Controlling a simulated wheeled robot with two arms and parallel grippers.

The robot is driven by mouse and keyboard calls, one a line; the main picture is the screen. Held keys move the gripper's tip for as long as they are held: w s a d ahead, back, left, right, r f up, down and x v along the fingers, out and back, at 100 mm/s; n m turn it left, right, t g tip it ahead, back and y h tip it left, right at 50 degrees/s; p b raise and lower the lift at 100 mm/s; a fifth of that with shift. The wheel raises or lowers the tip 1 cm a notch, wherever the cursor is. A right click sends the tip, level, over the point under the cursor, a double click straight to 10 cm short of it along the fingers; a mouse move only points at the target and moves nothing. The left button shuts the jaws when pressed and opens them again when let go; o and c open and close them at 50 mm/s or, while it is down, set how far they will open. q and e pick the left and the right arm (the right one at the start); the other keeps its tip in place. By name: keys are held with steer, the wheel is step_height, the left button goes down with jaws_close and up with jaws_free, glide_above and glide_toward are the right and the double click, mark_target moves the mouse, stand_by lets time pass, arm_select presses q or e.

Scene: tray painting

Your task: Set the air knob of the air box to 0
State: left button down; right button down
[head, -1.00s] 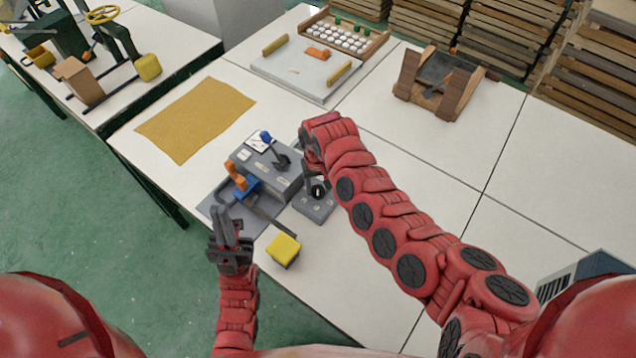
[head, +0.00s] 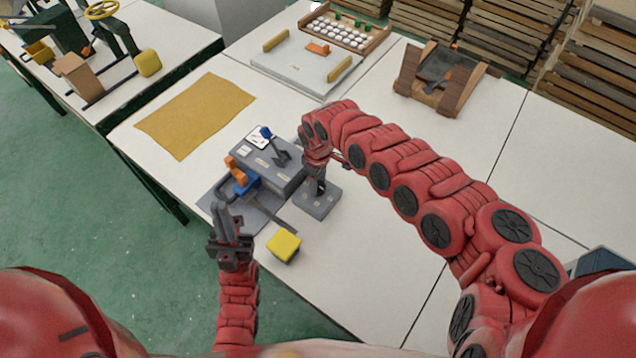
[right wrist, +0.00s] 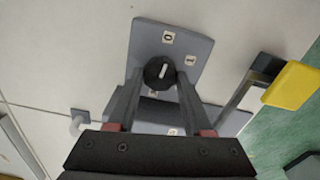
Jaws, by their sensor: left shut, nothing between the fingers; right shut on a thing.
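The air box (head: 325,205) is a small grey box on the white table in the head view. Its top shows in the right wrist view (right wrist: 195,45), with a "0" label and a "1" label beside a round black air knob (right wrist: 152,76). The knob's white pointer is tilted slightly and points roughly toward the "0" label; its exact setting is hard to tell. My right gripper (right wrist: 160,78) is shut on the knob from above; in the head view it hides the knob. My left gripper (head: 230,212) is shut and empty, left of the yellow block.
A grey machine (head: 270,160) with a blue and orange part stands directly left of the air box. A yellow block (head: 284,246) is in front of it. A tan mat (head: 195,115) lies behind left.

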steer(key=shift+n, duration=0.5)
steer(key=shift+c, duration=1.5)
jaws_free()
steer(key=shift+w+r+b, duration=0.1)
steer(key=shift+r+b, duration=0.2)
steer(key=shift+r, duration=0.2)
step_height(320, 180, up, 7)
steer(key=shift+b, duration=0.65)
step_height(320, 180, up, 9)
steer(key=p, duration=0.6)
steer(key=shift+r, duration=0.2)
